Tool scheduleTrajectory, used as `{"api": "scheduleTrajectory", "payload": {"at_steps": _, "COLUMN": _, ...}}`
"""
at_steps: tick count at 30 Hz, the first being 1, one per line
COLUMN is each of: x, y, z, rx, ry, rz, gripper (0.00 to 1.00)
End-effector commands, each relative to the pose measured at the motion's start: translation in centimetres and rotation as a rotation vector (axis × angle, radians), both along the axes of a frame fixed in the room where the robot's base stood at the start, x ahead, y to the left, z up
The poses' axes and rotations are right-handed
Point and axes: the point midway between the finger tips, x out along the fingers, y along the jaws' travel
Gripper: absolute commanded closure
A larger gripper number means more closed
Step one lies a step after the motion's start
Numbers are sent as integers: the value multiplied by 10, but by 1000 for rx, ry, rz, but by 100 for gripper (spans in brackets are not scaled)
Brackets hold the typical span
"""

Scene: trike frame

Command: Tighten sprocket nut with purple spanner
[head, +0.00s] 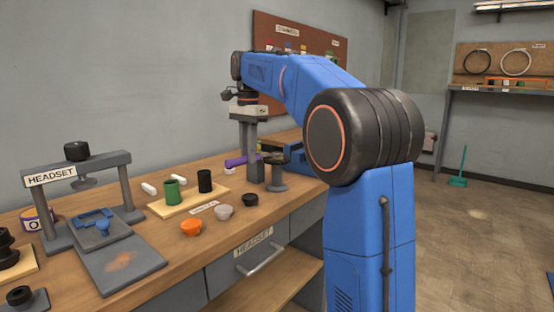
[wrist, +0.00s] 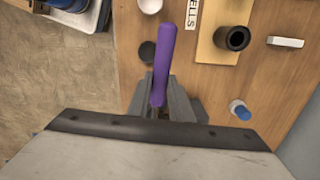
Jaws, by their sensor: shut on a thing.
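My gripper (head: 254,176) points down over the workbench in the head view. Its fingers (wrist: 166,104) are shut on the purple spanner (wrist: 169,50). In the wrist view the purple handle runs from the fingers up toward the top edge; its lower end is hidden between the fingers and by the gripper body. In the head view a short purple part of the spanner (head: 236,161) shows beside the fingers, low over the bench. I cannot tell whether it touches the bench. No sprocket nut can be made out in either view.
The wooden bench (head: 150,232) holds a grey headset press (head: 117,192), a board with green (head: 172,191) and black (head: 205,181) cylinders, and orange (head: 191,228), grey (head: 223,212) and black (head: 250,199) cups. A dark stand (head: 278,175) is close right of the fingers. Open floor (head: 475,225) lies right.

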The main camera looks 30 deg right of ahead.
Motion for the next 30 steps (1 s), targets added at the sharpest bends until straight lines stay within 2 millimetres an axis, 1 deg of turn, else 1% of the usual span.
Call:
{"api": "scheduleTrajectory", "payload": {"at_steps": 15, "x": 9, "y": 1, "z": 0, "rx": 0, "ry": -3, "rz": -64, "gripper": 100}}
{"api": "scheduleTrajectory", "payload": {"at_steps": 30, "x": 4, "y": -1, "z": 0, "rx": -1, "ry": -2, "rz": -26, "gripper": 100}}
